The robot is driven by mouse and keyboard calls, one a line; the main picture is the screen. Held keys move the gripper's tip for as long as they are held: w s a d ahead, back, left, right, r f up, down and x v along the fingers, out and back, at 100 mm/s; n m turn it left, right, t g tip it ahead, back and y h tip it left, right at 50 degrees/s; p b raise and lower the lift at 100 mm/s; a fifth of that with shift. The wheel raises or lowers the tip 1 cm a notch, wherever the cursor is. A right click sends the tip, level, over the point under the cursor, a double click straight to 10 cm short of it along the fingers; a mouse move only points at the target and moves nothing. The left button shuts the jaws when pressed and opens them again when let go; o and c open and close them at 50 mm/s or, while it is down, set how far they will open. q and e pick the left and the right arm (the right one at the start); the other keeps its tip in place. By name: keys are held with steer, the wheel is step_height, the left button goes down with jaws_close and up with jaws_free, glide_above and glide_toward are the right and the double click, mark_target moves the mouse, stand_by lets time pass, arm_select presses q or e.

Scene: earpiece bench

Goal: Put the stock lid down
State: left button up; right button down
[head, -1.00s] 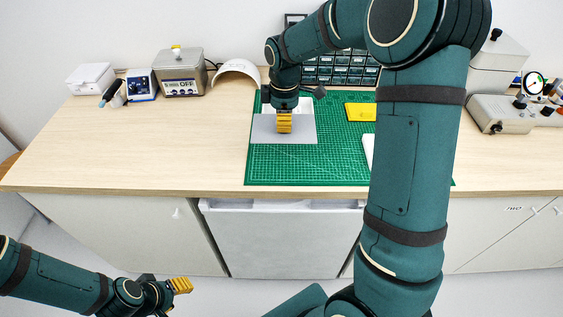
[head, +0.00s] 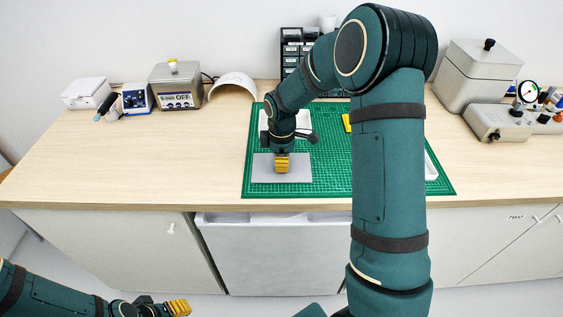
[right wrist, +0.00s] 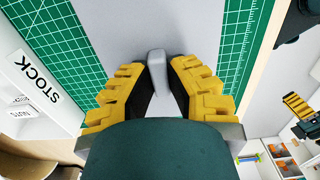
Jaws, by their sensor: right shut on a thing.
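The stock lid (head: 301,173) is a flat grey plate over the front left part of the green mat. My right gripper (head: 282,165) is above it. In the right wrist view the gripper (right wrist: 157,85) is shut on the lid's upright grey handle (right wrist: 156,62), and the plate (right wrist: 150,20) spreads beyond the fingers. I cannot tell whether the lid touches the mat. A white box marked STOCK (right wrist: 20,75) shows beside it in that view. My left gripper (head: 177,307) is low at the left, off the bench; its jaw state is unclear.
The green cutting mat (head: 330,185) is bare right of the lid, partly behind my right arm. A white open tray (head: 264,120) is behind the lid. A yellow thing (head: 346,122) lies further back. Bench devices (head: 175,87) line the back left; the left bench top is clear.

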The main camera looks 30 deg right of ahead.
steer(key=shift+r, duration=0.1)
steer(key=c, duration=1.4)
jaws_free()
steer(key=shift+f, duration=0.2)
steer(key=o, duration=0.4)
steer(key=shift+c, duration=0.2)
steer(key=shift+r, duration=0.5)
step_height(320, 180, up, 11)
steer(key=p, duration=0.2)
steer(key=shift+r, duration=0.2)
